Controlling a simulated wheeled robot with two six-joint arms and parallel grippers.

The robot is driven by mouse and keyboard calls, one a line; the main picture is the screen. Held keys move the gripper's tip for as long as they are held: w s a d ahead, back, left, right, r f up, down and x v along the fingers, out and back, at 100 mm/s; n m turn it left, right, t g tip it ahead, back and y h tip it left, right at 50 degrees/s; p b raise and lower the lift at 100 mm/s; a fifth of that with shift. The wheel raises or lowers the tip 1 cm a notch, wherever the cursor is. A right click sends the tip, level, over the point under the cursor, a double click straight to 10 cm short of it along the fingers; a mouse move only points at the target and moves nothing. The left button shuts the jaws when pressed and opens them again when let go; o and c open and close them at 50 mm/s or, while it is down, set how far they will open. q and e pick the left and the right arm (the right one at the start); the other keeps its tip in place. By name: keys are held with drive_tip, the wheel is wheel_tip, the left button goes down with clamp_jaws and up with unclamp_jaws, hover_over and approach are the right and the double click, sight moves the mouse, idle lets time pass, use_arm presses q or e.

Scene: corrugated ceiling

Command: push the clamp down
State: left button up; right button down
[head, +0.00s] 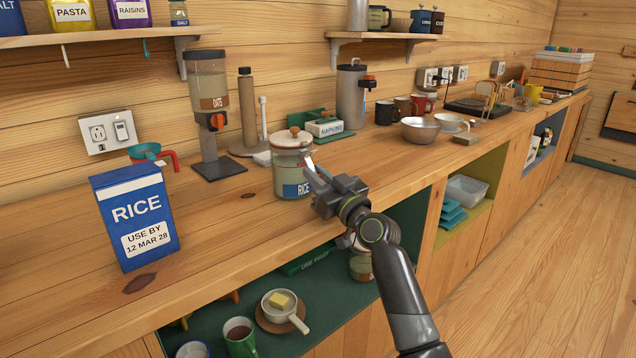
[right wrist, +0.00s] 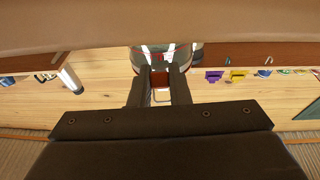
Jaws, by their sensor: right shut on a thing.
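A glass jar labelled RICE (head: 291,178) stands upright on the wooden counter, with a cream lid and an orange-brown knob on top. Its clamp (head: 310,161) shows as a thin pale metal piece at the jar's right front, by the fingertips. My right gripper (head: 313,178) reaches in from the lower right and is shut on the clamp, close against the jar. In the right wrist view the two fingers (right wrist: 160,77) meet the jar (right wrist: 166,54) at the top, with a thin wire loop and something red between them. The fingers hide part of the clamp. My left gripper is out of view.
A blue rice box (head: 135,215) stands left on the counter (head: 225,222). An oats dispenser (head: 209,110), a paper-roll holder (head: 247,115) and a napkin box (head: 323,128) stand behind the jar. Open shelves lie below the counter's front edge.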

idle(0.3)
drive_tip(key=c, duration=1.4)
unclamp_jaws()
drive_tip(key=shift+o, duration=0.2)
drive_tip(key=shift+s, duration=0.1)
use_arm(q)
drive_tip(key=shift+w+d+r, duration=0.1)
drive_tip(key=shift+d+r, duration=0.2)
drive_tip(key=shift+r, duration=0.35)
use_arm(e)
drive_tip(key=v, duration=1.7)
drive_tip(key=shift+d+f, duration=0.1)
drive_tip(key=shift+f, duration=0.05)
